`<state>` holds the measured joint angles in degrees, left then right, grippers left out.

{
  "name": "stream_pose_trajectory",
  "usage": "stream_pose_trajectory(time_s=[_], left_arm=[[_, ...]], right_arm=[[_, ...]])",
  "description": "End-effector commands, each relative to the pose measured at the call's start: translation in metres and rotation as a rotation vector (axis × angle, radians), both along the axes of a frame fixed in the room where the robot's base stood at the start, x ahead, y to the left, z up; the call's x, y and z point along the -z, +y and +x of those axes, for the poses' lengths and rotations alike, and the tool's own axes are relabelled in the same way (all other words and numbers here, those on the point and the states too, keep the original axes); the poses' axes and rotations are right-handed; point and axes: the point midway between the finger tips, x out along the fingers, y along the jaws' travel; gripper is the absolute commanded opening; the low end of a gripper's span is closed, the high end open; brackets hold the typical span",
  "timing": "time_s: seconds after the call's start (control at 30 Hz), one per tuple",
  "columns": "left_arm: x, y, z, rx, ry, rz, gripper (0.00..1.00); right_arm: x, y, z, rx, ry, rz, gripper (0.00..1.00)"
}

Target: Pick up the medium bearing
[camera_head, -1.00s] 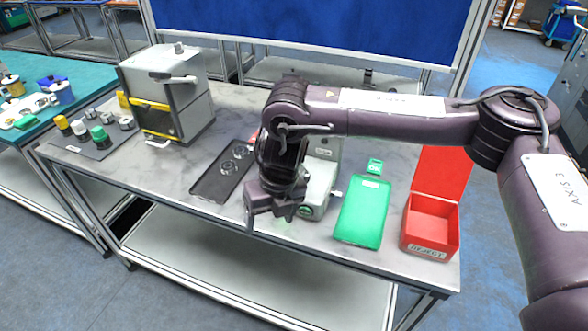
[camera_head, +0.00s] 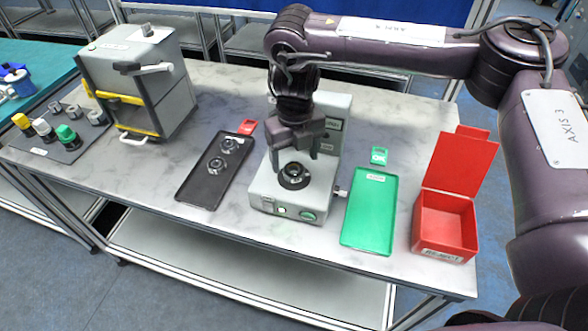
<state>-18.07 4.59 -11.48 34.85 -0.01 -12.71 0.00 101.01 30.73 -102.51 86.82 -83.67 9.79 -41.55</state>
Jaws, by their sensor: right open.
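A dark ring-shaped part (camera_head: 293,176), which looks like a bearing, sits on the base of the grey-green bench device (camera_head: 268,193). Two more ring-shaped bearings lie in the black tray (camera_head: 194,187) to its left, a rear one (camera_head: 230,144) and a front one (camera_head: 217,166). I cannot tell for sure which is the medium one. My right gripper (camera_head: 297,147) is open and points down, above and just behind the part on the device. It appears empty, and its fingertips are partly hard to make out. My left gripper is out of view.
A green tray (camera_head: 368,212) and a red REJECT bin (camera_head: 444,247) stand right of the device. Small red (camera_head: 246,127) and green (camera_head: 379,155) tags lie behind the trays. A grey cabinet (camera_head: 148,80) and a dark mat (camera_head: 62,151) with several parts are at left.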

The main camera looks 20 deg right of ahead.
Motion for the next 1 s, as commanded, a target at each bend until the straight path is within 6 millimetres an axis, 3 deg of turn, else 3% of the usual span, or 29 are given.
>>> stream_pose_trajectory(time_s=[0.17,0.3,0.43,0.57,0.8,1.0], left_arm=[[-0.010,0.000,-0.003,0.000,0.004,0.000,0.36],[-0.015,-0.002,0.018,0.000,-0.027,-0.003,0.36],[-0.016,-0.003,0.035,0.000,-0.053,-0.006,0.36],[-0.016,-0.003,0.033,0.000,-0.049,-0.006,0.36],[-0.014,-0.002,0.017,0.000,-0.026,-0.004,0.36],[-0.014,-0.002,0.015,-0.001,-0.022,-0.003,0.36]], right_arm=[[0.023,-0.002,0.000,0.001,0.006,-0.002,0.72],[0.037,-0.002,0.000,0.001,0.003,-0.001,0.72],[0.040,-0.001,0.001,0.001,0.001,0.000,0.72],[0.040,-0.001,0.001,0.000,0.001,-0.001,0.70],[0.040,-0.001,0.001,0.000,0.001,-0.001,0.39],[0.039,-0.001,0.001,0.000,0.000,0.000,0.15]])
